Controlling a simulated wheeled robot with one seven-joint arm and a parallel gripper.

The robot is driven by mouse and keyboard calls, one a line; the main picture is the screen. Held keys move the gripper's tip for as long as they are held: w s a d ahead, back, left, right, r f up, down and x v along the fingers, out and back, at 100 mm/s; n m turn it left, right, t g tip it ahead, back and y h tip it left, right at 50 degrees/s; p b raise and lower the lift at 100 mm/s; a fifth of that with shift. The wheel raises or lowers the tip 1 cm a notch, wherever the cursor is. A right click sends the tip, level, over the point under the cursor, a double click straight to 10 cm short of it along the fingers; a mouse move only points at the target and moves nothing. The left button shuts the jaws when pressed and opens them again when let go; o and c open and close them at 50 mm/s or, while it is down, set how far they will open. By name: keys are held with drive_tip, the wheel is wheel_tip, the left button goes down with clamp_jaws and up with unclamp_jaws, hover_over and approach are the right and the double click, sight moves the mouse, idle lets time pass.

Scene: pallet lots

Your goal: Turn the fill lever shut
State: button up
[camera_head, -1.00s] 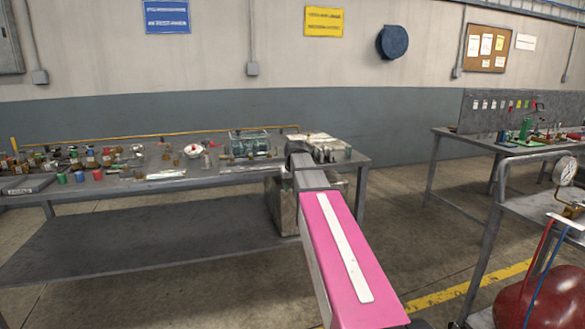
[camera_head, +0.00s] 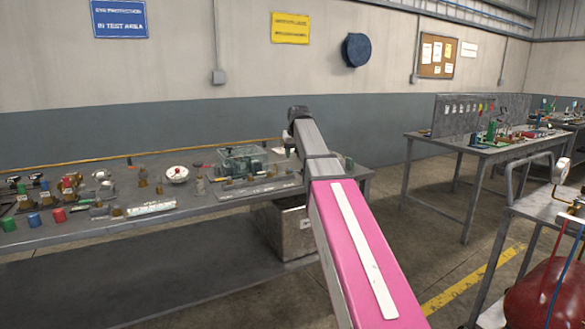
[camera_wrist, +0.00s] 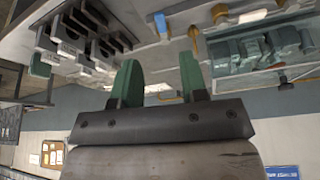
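My gripper (camera_wrist: 158,84) shows in the wrist view, with two green fingers apart and nothing visible between them. That view is upside down. In the head view my pink and grey arm reaches toward the right end of a grey workbench (camera_head: 50,229), and its fingers are hidden there. I cannot tell which part is the fill lever. Small valves and fittings stand on the bench, among them a round white piece with a red centre (camera_head: 177,174) and a brass fitting (camera_head: 143,176). No contact with any of them is visible.
A clear box with green parts (camera_head: 242,158) stands on the bench near my arm. A second bench (camera_head: 470,150) is at the right. A cart with a gauge (camera_head: 561,170) and a red tank (camera_head: 545,295) is close at the right front. Floor between them is free.

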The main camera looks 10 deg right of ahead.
sight(291, 170)
drive_tip(key=x, duration=0.8)
drive_tip(key=shift+a, duration=0.1)
drive_tip(key=shift+c, duration=0.3)
clamp_jaws()
